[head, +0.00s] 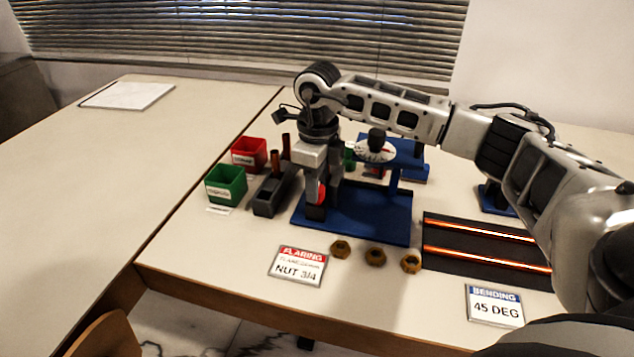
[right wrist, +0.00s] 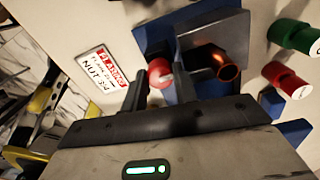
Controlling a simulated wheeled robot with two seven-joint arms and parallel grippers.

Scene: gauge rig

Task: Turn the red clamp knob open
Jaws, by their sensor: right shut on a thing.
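The red clamp knob (head: 321,194) is on the rig with the blue base (head: 385,222), near the middle of the table. My right gripper (head: 317,204) reaches down over the rig and is shut on the knob, hiding part of it in the head view. In the right wrist view the round red knob (right wrist: 160,73), with a pale mark on its face, sits between the two dark fingers (right wrist: 161,85). A grey clamp block (right wrist: 215,40) and an open copper tube end (right wrist: 226,70) are beside it. My left gripper is out of view.
A red bin (head: 248,153), a green bin (head: 226,184) and a dark tube holder (head: 268,196) stand left of the rig. Copper tubes (head: 485,258) lie at right. A white dial (head: 375,151) stands behind.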

